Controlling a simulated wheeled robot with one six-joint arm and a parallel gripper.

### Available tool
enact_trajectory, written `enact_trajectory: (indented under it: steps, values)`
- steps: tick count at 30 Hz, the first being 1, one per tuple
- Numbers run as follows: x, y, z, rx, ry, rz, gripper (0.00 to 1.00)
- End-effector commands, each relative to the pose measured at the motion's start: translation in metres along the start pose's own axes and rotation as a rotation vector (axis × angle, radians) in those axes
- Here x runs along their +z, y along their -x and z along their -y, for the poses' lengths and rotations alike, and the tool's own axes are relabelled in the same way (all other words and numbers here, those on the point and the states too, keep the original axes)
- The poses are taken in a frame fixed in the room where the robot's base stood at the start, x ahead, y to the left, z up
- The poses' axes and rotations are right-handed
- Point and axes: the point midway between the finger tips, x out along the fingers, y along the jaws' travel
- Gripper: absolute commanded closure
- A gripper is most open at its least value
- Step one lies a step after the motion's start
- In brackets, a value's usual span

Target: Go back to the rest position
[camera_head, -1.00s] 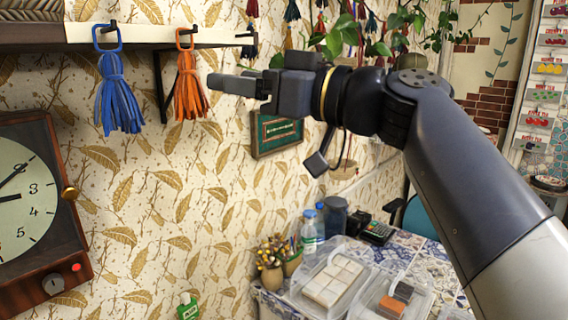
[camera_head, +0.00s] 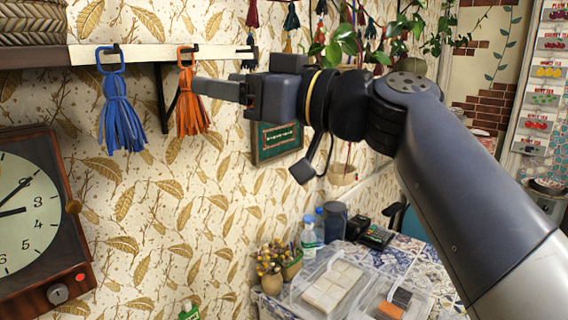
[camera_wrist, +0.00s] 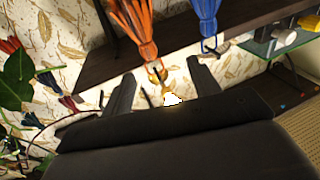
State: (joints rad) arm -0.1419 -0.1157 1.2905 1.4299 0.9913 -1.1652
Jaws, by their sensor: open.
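My gripper (camera_head: 194,86) is open and empty, stretched toward the wall at the height of the tassels. In the head view its fingertips overlap the right edge of the orange tassel (camera_head: 188,112), which hangs by its loop from a hook on the shelf. In the wrist view the two fingers of my gripper (camera_wrist: 163,84) are spread apart, with the orange tassel (camera_wrist: 138,28) beyond them. I cannot tell whether they touch it. A blue tassel (camera_head: 120,118) hangs from another hook to the left; it also shows in the wrist view (camera_wrist: 207,14).
A wooden shelf (camera_head: 30,58) runs above the tassels. A wooden clock (camera_head: 62,255) is at lower left. A green framed picture (camera_head: 277,142) hangs behind my arm. Hanging plants are at upper right.

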Motion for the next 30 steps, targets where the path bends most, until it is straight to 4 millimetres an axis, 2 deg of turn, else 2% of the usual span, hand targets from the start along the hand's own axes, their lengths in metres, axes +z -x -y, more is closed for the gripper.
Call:
enact_trajectory:
  steps: [1, 6, 9, 21, 30]
  values:
    - [0.002, 0.01, 0.001, 0.005, 0.003, -0.002, 0.42]
    - [-0.003, 0.035, 0.009, 0.005, 0.003, 0.0, 0.42]
    - [0.013, 0.028, -0.006, 0.02, -0.004, 0.029, 0.42]
    - [0.078, 0.021, -0.051, 0.102, 0.0, 0.131, 0.42]
    - [0.112, 0.019, -0.072, 0.151, -0.003, 0.192, 0.42]
